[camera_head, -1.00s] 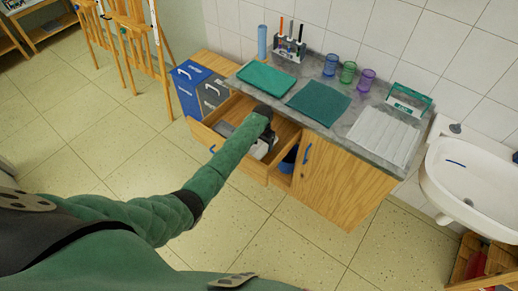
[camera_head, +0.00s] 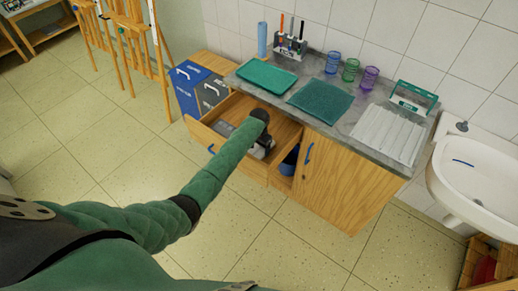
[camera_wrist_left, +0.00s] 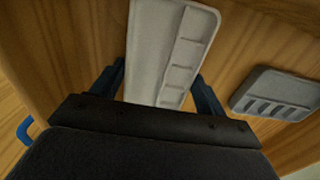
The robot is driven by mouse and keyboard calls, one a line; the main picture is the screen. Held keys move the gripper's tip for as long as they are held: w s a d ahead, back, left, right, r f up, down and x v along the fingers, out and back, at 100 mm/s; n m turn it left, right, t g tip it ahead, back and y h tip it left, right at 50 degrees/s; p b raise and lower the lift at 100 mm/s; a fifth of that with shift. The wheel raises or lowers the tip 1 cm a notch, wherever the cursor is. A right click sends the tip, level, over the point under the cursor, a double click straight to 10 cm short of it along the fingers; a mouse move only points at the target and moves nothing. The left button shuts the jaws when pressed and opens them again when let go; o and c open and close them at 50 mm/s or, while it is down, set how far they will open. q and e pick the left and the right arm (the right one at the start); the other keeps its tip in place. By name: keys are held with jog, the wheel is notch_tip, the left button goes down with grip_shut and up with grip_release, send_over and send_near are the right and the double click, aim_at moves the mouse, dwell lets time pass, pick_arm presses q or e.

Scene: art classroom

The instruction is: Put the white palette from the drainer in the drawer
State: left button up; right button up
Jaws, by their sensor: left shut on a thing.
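My left gripper (camera_head: 264,137) is inside the open wooden drawer (camera_head: 197,131), at the end of the green arm. It is shut on the white palette (camera_wrist_left: 168,35), which lies between its two fingers in the left wrist view, where the gripper (camera_wrist_left: 160,88) also shows. The palette has a row of small compartments along one side. In the head view the arm and gripper hide most of it. The white ribbed drainer (camera_head: 387,133) on the counter is empty. My right gripper is not in view.
A grey palette (camera_wrist_left: 276,93) lies in the drawer beside the held one. A blue drawer handle (camera_head: 212,149) faces front. A closed cabinet door (camera_head: 325,180) is to the right. Green trays (camera_head: 267,76) and coloured cups (camera_head: 350,70) stand on the counter above.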

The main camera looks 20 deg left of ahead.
aim_at(259, 151)
pick_arm(q)
jog(key=shift+f, duration=0.1)
jog(key=o, duration=1)
jog(key=shift+r, duration=0.3)
notch_tip(259, 151, up, 12)
jog(key=b, duration=0.3)
jog(key=shift+f, duration=0.15)
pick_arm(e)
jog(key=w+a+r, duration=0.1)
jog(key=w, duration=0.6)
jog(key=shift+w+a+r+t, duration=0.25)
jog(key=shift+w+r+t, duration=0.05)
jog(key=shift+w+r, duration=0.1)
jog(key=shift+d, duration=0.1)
